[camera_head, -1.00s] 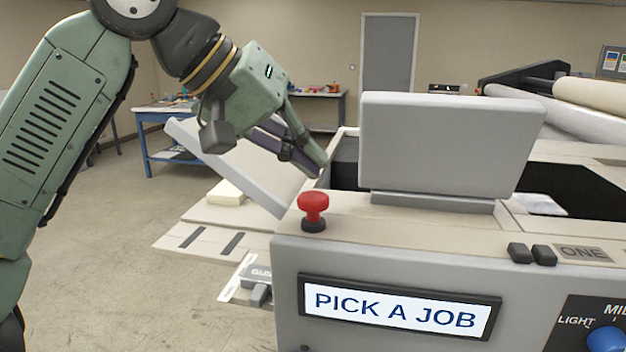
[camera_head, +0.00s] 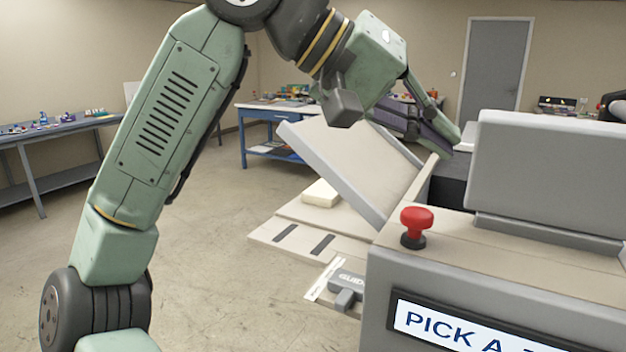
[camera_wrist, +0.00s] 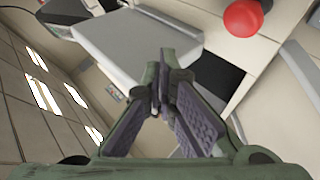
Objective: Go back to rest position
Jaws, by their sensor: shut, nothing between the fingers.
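My gripper (camera_head: 447,146) is shut and empty. In the head view it hangs over the laminator's left end, between the tilted light panel (camera_head: 345,165) and the upright grey cover (camera_head: 550,175). In the wrist view its fingertips (camera_wrist: 163,85) meet in the middle, with the grey cover (camera_wrist: 130,40) beyond them. The red mushroom button (camera_head: 417,222) stands on the near corner of the machine body, clear of the fingers. It also shows at the top of the wrist view (camera_wrist: 242,17).
A display reading "PICK A" (camera_head: 450,328) is on the machine's front. A guide piece (camera_head: 348,285) and a pale block (camera_head: 321,193) are at the left side. A blue table (camera_head: 256,150) and a grey workbench (camera_head: 60,126) stand behind. Open floor (camera_head: 230,260) lies left of the machine.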

